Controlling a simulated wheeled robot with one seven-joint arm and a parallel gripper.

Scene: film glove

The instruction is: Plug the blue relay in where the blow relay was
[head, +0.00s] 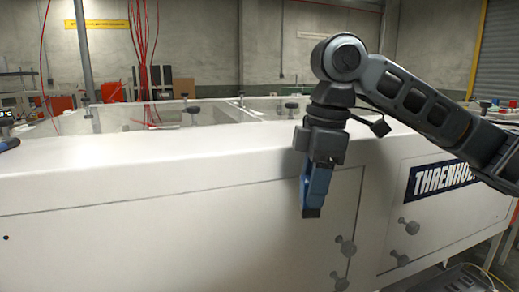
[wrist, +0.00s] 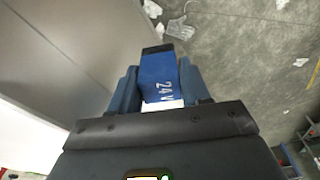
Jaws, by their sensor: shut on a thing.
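My gripper (head: 315,187) hangs pointing down in front of the white machine's front wall in the head view. It is shut on the blue relay, a blue block marked "24 V" with a black far end. The relay (wrist: 159,75) shows clearly between the two dark blue fingers in the wrist view. In the head view the relay's black lower end (head: 312,212) shows below the fingers, and the rest is hard to tell from them. No relay socket and no other relay can be made out in either view.
The white machine (head: 150,190) fills the front, with a "THRENHOLD"-like label (head: 440,178) and several grey knobs (head: 345,245). Its open top has clear panels and black knobs. Red cables (head: 145,60) hang behind. In the wrist view, litter (wrist: 181,28) lies on the grey floor below.

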